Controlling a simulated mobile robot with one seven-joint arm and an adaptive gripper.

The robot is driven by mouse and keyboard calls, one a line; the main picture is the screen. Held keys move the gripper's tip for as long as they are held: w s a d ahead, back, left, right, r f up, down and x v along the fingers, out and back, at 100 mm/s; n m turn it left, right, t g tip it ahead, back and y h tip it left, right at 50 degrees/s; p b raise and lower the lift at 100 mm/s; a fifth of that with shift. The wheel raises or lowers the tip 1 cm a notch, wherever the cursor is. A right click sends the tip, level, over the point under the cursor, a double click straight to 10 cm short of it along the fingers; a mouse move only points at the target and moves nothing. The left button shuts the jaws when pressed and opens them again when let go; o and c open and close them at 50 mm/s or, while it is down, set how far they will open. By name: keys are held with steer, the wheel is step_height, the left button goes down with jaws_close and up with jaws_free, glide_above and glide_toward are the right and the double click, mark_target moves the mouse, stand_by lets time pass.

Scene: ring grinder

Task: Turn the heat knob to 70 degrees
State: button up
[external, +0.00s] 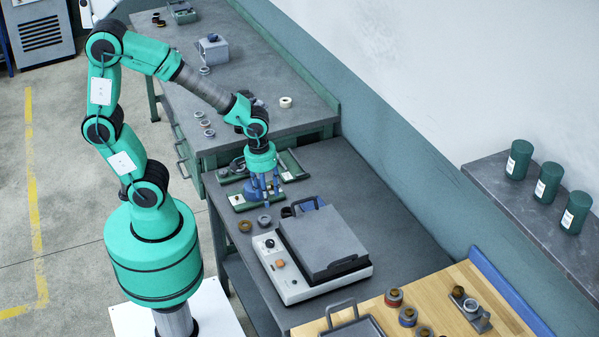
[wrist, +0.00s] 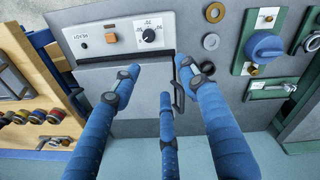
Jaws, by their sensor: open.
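The heat knob is a small black dial (wrist: 148,35) with printed marks around it on the white front panel (wrist: 121,36) of the press. The numbers and the pointer's setting are too small to read. The knob (external: 269,242) also shows in the external view, at the far end of the panel beside an orange switch (external: 279,263). My gripper (external: 265,202) is open and empty, above the bench beyond the press. In the wrist view its blue fingers (wrist: 159,82) are spread apart, below the knob in the picture, and do not touch it.
The press has a grey lid (external: 322,240) with a handle. Loose rings (external: 245,226) lie beside it. Green-based fixtures (external: 247,200) are beneath and behind my gripper. A wooden bench (external: 455,290) with ring pieces stands at the near right.

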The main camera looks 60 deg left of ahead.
steer(key=n+g, duration=0.1)
steer(key=n, duration=0.1)
glide_above(270, 241)
step_height(270, 241, down, 4)
steer(key=shift+d+f+p, duration=0.1)
steer(key=shift+f+p, duration=0.1)
steer(key=shift+p, duration=0.25)
step_height(270, 241, down, 14)
steer(key=b, duration=0.3)
steer(key=shift+r, duration=0.1)
steer(key=shift+c, duration=0.5)
jaws_close()
